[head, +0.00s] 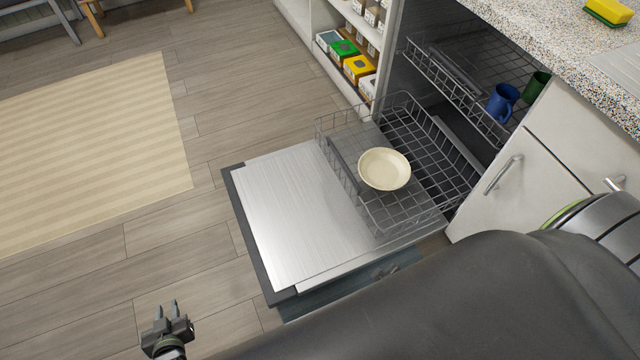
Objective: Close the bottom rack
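The bottom rack (402,209) is a grey wire basket pulled partly out of the dishwasher, over its lowered door (300,215). A cream bowl (384,169) sits in the front part of the rack. The rear part of the rack reaches into the dark dishwasher opening. My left gripper (168,306) is at the lower left, over the floor, in front of and apart from the door. Its two fingers stand apart with nothing between them.
The upper rack (455,90) holds a blue mug (502,102) and a green mug (536,87). White cabinet doors (520,185) and a speckled counter (560,50) stand at right. Shelves with boxes (358,68) stand behind. Floor at left is clear, with a beige rug (90,150).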

